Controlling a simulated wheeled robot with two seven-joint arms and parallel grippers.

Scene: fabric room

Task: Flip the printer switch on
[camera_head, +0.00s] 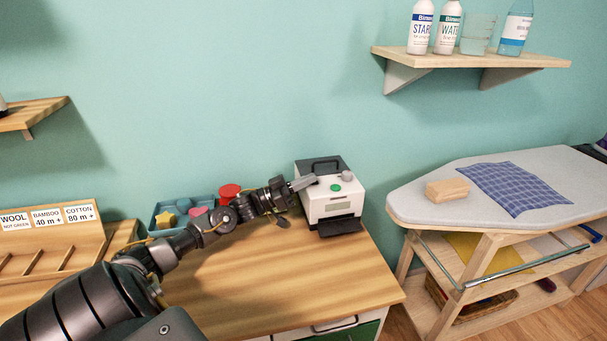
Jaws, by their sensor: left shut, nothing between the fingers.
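The printer (329,206) is a small white box with a dark top, a green round button and a grey knob. It stands at the back right of the wooden table, with a dark tray at its front. My left arm reaches in from the lower left. My left gripper (312,180) is shut and empty, its fingertips at the printer's upper left front, beside the green button (336,188). I cannot tell whether the tips touch the printer. The switch itself cannot be told apart clearly; the gripper may cover it. My right gripper is not in view.
A blue tray (156,220) with colored shapes and a red round thing (230,190) lie behind my left arm. An ironing board (410,204) with a tan block and blue cloth stands at right. A wall shelf (470,58) holds bottles. The table's front is clear.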

